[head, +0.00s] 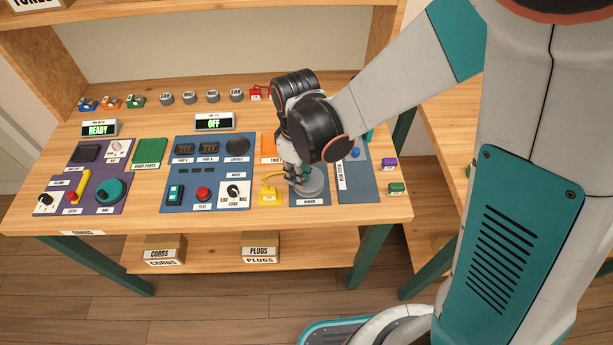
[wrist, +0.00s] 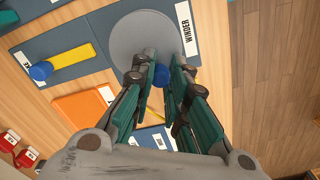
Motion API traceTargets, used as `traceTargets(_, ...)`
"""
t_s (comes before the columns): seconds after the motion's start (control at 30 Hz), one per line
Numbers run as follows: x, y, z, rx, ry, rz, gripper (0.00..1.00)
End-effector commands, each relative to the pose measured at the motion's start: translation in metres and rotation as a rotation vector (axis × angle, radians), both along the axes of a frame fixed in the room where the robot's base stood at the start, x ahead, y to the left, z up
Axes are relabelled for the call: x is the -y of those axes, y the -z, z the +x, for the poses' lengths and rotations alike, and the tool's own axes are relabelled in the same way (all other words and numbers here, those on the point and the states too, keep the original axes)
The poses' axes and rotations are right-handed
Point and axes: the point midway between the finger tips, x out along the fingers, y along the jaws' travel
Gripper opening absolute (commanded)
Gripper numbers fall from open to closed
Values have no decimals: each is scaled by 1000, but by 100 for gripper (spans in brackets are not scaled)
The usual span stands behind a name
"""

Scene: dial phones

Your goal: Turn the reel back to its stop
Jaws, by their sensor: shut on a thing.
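The reel is a flat grey disc (head: 313,187) on the blue panel labelled WINDER, near the bench's front right. It also shows in the wrist view (wrist: 143,38), with a small blue knob (wrist: 161,76) near its rim. My gripper (head: 297,178) is over the left part of the disc. In the wrist view my gripper (wrist: 162,72) has its two fingers on either side of the knob, shut on it. In the head view my fingers and wrist hide the knob and part of the disc. No stop can be made out.
A yellow plug (head: 268,195) with a cable lies just left of the winder panel. A second panel (head: 358,182) stands close on its right. An orange tray (wrist: 85,105) lies behind the winder. Button panels (head: 207,175) fill the bench further left.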

Motion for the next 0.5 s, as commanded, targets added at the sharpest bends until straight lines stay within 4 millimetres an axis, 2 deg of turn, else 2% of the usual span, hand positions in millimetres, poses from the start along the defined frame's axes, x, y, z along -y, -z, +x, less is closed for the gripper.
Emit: traceTargets(0.5,8,0,-13,-3,0,-1,8)
